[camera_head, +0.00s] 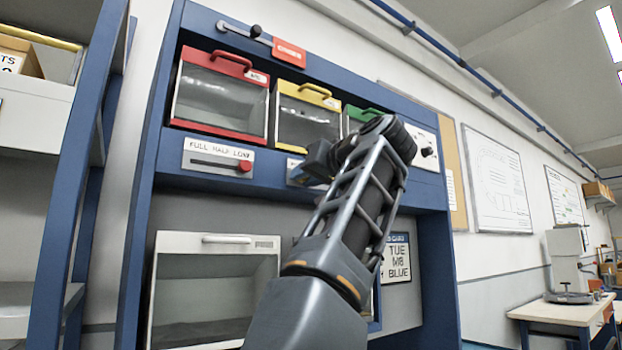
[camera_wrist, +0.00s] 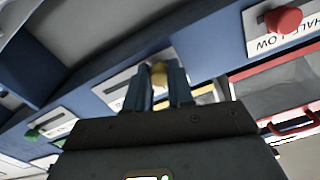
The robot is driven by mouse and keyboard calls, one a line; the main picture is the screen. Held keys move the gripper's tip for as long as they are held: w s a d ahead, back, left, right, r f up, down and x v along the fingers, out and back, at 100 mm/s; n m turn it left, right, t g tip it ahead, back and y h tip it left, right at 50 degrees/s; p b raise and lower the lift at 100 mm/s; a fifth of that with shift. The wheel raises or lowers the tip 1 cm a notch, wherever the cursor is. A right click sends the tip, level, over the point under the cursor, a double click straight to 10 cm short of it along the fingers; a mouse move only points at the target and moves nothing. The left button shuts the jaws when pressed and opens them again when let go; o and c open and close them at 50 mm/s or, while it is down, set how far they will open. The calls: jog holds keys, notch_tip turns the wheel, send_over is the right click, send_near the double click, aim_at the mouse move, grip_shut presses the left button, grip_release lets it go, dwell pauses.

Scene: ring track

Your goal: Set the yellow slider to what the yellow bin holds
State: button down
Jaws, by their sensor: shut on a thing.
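The yellow bin (camera_head: 307,122) sits in the blue cabinet's upper row, with a yellow frame and a clear front. How full it is I cannot tell. Below it, the yellow slider's white plate (camera_head: 293,168) is mostly hidden by my gripper (camera_head: 308,172) in the head view. In the wrist view, my gripper (camera_wrist: 158,85) is shut on the yellow slider knob (camera_wrist: 158,73). The white plate (camera_wrist: 118,85) shows beside the fingers. Its lettering is hidden, so I cannot tell which mark the knob is at.
The red bin (camera_head: 220,95) is left of the yellow one; its slider knob (camera_head: 244,166) is at LOW. A green bin (camera_head: 357,116) is partly behind my arm. The green slider knob (camera_wrist: 32,133) shows in the wrist view. A white-framed clear-fronted box (camera_head: 215,240) is below.

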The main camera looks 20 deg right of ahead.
jog(key=shift+a, duration=0.2)
jog(key=c, duration=1)
grip_release()
jog(key=shift+s, duration=0.1)
jog(key=shift+o, duration=0.2)
jog(key=b+v, duration=0.1)
jog(key=v, duration=0.6)
jog(key=shift+s+b, duration=0.35)
jog(key=shift+d, duration=0.1)
